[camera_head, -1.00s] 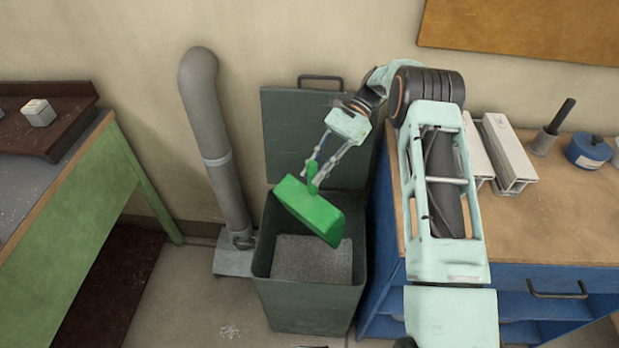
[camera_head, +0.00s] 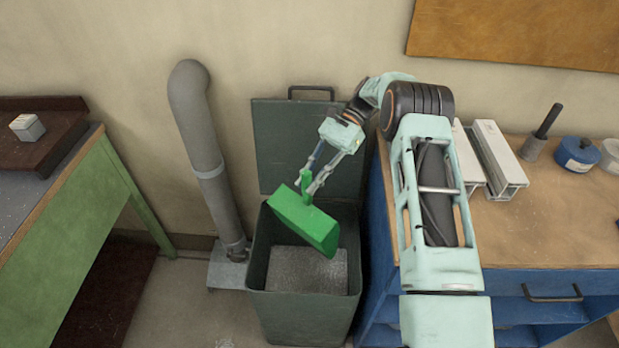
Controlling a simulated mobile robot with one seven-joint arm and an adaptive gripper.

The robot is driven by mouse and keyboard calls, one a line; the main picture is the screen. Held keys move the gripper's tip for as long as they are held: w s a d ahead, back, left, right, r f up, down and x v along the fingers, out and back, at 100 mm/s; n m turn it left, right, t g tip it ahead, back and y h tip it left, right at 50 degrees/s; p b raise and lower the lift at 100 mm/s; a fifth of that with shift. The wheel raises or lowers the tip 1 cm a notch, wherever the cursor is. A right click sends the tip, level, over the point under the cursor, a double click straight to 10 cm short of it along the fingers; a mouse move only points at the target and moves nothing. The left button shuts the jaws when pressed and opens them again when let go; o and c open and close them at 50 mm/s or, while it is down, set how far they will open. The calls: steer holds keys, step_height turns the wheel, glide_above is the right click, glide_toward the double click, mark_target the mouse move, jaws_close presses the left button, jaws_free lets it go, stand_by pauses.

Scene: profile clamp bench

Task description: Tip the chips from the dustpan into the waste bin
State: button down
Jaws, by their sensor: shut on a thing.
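The green dustpan (camera_head: 303,219) hangs over the open mouth of the dark green waste bin (camera_head: 305,306), tilted down toward the right. My gripper (camera_head: 312,184) is shut on the dustpan's upright handle, above the bin's back part. I see the dustpan's back and side, so whether chips lie on it is hidden. Inside the bin, a grey speckled mass (camera_head: 306,269) fills the lower part. The bin's lid (camera_head: 280,150) stands open against the wall.
A grey duct pipe (camera_head: 208,165) rises left of the bin. A blue cabinet (camera_head: 540,310) with a wooden top stands close on the right, bearing white profiles (camera_head: 500,160) and a blue tin (camera_head: 577,155). A green bench (camera_head: 75,215) is at the left.

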step_height(320, 180, up, 3)
steer(key=shift+f+p, duration=0.1)
steer(key=shift+p, duration=0.55)
step_height(320, 180, down, 2)
steer(key=shift+f+b, duration=0.25)
steer(key=shift+b, duration=0.5)
step_height(320, 180, up, 2)
steer(key=shift+r+p, duration=0.25)
steer(key=shift+p, duration=0.55)
step_height(320, 180, down, 3)
steer(key=shift+r+b, duration=0.1)
steer(key=shift+b, duration=0.85)
steer(key=shift+r, duration=0.2)
